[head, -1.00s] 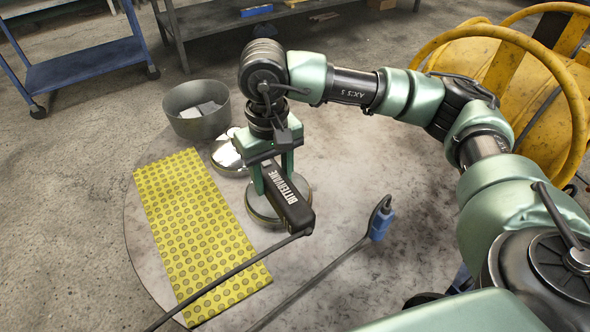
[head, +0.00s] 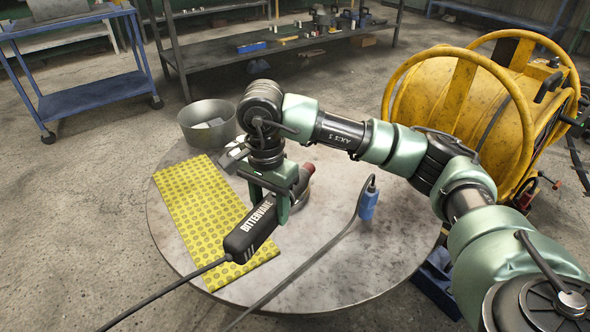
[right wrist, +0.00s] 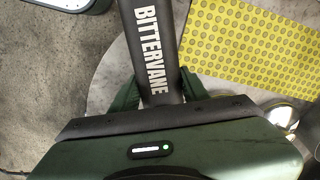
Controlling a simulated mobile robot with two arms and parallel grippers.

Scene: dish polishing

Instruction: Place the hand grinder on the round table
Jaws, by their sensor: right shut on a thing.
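The black hand grinder (head: 250,230), marked BITTERVANE, is in my right gripper (head: 277,193) over the round table (head: 345,275). The gripper is shut around its body, with one finger on each side. The grinder body points toward the front left and its reddish-tipped end toward the back right. I cannot tell whether it touches the tabletop. The right wrist view shows the grinder body (right wrist: 150,45) between the green fingers (right wrist: 158,90). The grinder's head is mostly hidden by the gripper. My left gripper is not in view.
A yellow patterned mat (head: 190,205) lies on the table's left side. A grey metal bowl (head: 207,125) is at the back left. A blue connector (head: 368,203) on a cable stands at the right. A yellow hose reel (head: 455,110) is beyond the table. The tabletop's front right is mostly clear.

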